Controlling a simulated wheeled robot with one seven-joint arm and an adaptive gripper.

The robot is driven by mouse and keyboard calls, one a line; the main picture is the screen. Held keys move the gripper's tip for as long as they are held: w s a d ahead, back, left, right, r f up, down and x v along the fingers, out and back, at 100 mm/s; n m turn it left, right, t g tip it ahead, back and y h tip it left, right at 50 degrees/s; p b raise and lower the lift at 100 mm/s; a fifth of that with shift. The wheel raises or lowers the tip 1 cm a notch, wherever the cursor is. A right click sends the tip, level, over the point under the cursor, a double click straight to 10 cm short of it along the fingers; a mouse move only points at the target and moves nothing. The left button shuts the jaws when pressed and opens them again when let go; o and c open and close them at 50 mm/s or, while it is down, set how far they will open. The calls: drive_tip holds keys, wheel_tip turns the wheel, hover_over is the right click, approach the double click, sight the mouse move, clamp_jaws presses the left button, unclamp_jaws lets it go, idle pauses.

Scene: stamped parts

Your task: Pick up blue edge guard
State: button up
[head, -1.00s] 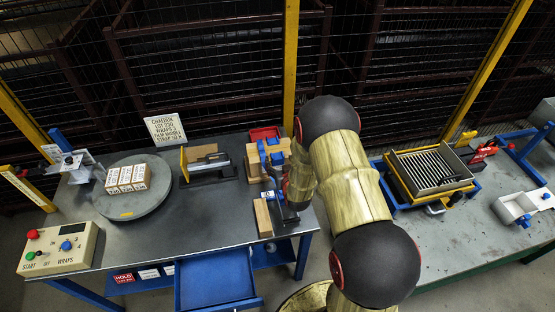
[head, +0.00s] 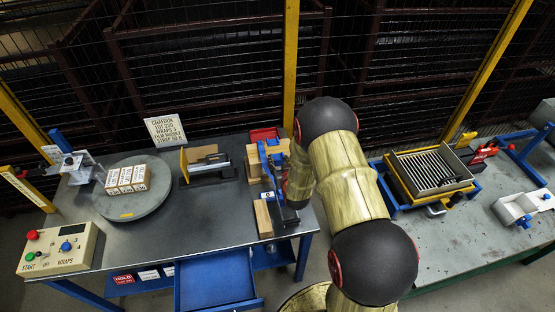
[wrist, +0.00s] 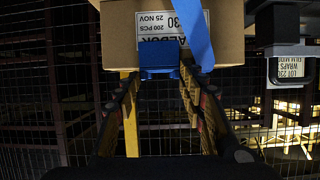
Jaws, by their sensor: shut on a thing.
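The blue edge guard (wrist: 160,58) shows in the wrist view as a short blue piece between the tips of my gripper (wrist: 162,76). The fingers are closed on its two sides. It sits in front of the lower edge of a cardboard box (wrist: 117,35) with a white printed label; I cannot tell whether it touches the box. In the head view my gripper (head: 279,190) is at the right end of the left table, beside the cardboard pieces, partly hidden by my arm. A long blue strip (head: 264,160) shows there; I cannot tell whether it is the guard.
A blue strip (wrist: 197,38) crosses the box in the wrist view. On the left table (head: 215,225) stand a turntable (head: 133,211) with small boxes, a control box (head: 60,250) and a red bin (head: 264,134). The table's front middle is clear.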

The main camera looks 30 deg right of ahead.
drive_tip(key=shift+c, duration=1.4)
drive_tip(key=shift+r, duration=0.15)
